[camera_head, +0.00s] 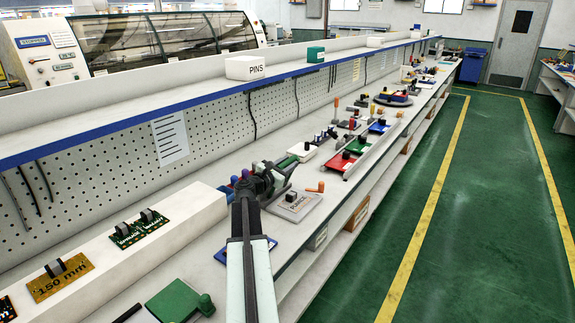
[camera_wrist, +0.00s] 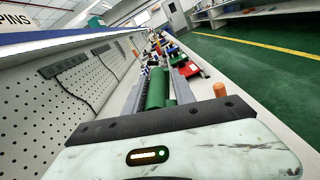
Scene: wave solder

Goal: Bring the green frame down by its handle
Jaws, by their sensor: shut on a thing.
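My gripper (camera_head: 270,172) is low over the bench in the middle of the head view. In the wrist view a thick green handle (camera_wrist: 156,88) lies between the jaws of my gripper (camera_wrist: 158,80), and they are shut on it. In the head view only a small green part of the handle (camera_head: 261,167) shows behind the dark jaws. The rest of the frame that it belongs to is hidden by my gripper and arm, so I cannot tell its tilt.
A grey labelled plate (camera_head: 294,206) with an orange knob (camera_head: 316,187) lies just right of my gripper. Red (camera_head: 341,161) and green trays stand further along. A green block (camera_head: 173,301) lies near. A pegboard (camera_head: 215,128) rises at left; the green floor is clear.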

